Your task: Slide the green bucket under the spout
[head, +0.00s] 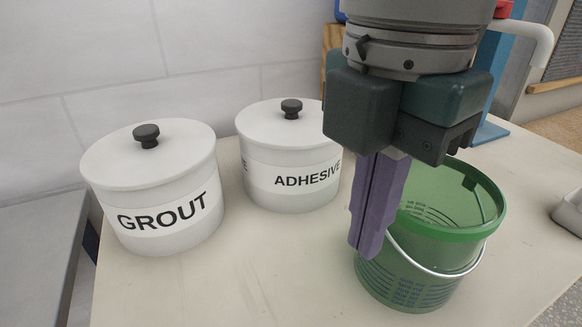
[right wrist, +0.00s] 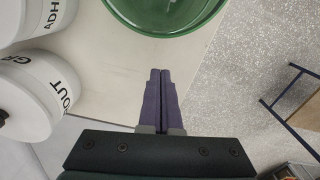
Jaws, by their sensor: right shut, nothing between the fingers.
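The green bucket (head: 420,270) stands upright on the pale table, with its wire handle hanging down at its front. Part of its left side is hidden behind my right gripper (head: 358,250), which is shut and empty. The purple fingers point down beside the left of the bucket in the head view. In the right wrist view the shut fingers (right wrist: 160,72) lie just short of the bucket's rim (right wrist: 165,32). A white spout (head: 530,38) shows at the upper right, behind my right arm. My left gripper is not in view.
A white pot marked GROUT (head: 155,190) and one marked ADHESIVE (head: 290,160) stand left of the bucket. A blue stand (head: 489,130) is behind it. The table (head: 260,265) is clear at the front left.

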